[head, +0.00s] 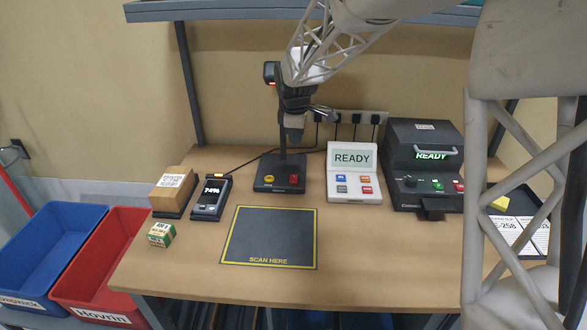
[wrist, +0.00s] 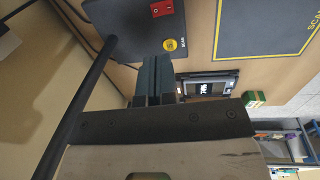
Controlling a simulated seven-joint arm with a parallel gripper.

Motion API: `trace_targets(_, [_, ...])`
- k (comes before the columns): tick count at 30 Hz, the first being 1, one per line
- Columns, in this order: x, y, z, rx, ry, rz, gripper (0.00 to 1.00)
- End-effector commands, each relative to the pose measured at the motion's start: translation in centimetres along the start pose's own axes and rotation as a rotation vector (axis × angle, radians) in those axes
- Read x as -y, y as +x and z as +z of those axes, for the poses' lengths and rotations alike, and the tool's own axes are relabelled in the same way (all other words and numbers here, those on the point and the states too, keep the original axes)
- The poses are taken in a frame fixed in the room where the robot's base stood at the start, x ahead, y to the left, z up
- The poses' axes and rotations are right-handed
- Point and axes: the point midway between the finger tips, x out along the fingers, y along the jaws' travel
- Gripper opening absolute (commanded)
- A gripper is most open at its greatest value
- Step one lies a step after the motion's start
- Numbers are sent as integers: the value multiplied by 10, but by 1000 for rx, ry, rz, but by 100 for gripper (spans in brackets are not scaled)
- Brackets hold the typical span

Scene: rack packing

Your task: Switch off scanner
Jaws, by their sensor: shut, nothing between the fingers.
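The scanner stands on a dark base (head: 281,186) behind the scan mat, with a yellow button (head: 269,178) and a red rocker switch (head: 294,178) on top. Its head (head: 270,72), showing a red light, is high on the post, partly behind my arm. My gripper (head: 293,136) is in front of the post, above the base, pointing down and apart from it. In the wrist view my gripper (wrist: 157,60) is shut and empty. The base (wrist: 128,22), yellow button (wrist: 170,45) and red switch (wrist: 162,8) show beyond its fingertips.
The scan mat (head: 268,238) lies bare in front. A phone-like device (head: 211,198), cardboard box (head: 172,190) and small green box (head: 161,235) are left. A READY terminal (head: 353,172) and black printer-like machine (head: 425,165) are right. Blue (head: 55,213) and red (head: 84,258) bins stand far left.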

Motion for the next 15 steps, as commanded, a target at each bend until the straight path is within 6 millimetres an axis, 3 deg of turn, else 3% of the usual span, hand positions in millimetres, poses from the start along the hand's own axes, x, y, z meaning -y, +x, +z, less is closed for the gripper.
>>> trace_targets(6, [-8, 8, -11, 0, -42, -2, 0])
trace_targets(15, [-9, 9, -11, 1, -45, -2, 0])
